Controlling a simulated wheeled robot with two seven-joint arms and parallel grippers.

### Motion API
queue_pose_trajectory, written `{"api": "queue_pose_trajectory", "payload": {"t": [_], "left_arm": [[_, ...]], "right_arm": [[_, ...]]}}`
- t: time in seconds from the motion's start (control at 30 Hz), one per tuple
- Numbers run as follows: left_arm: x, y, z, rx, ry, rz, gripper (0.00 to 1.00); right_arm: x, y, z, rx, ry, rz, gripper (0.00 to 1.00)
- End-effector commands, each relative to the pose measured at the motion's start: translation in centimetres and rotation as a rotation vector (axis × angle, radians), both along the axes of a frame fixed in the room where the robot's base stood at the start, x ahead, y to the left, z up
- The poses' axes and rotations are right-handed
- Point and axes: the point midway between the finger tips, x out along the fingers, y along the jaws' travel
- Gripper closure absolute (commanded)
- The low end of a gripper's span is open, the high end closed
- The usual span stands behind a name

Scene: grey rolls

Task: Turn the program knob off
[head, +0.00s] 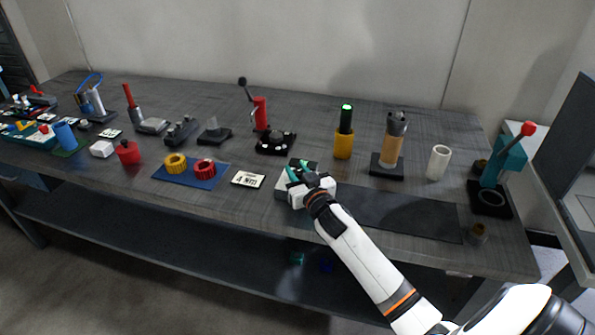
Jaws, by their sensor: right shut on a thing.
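My right gripper (303,176) reaches in from the lower right and is over a small pale box (281,188) with dark parts on top, near the front middle of the workbench. Its teal fingers are shut on a part at the top of this box. That part is mostly hidden by the fingers, and I cannot tell the program knob's shape or its setting. My left gripper is not in view.
The workbench (225,200) is crowded. A "4 Nm" card (248,180) and a blue mat (190,181) with yellow and red rings lie left of the box. A yellow holder (344,145) with a green-lit tool stands behind right. A dark mat (400,212) lies right.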

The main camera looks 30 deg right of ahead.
Motion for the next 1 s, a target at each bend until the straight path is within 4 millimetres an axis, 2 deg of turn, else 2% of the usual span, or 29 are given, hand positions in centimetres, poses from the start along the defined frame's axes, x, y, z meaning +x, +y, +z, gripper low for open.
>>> {"api": "queue_pose_trajectory", "payload": {"t": [0.43,0.7,1.0], "left_arm": [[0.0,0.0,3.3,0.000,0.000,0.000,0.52],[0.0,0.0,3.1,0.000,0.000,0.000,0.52],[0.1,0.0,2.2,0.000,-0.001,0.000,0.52]], "right_arm": [[0.0,-0.3,0.3,-0.008,0.005,0.279,0.95],[0.0,-0.3,0.0,-0.009,0.003,0.482,0.95],[0.0,-0.1,0.0,-0.005,0.001,0.628,0.95]]}}
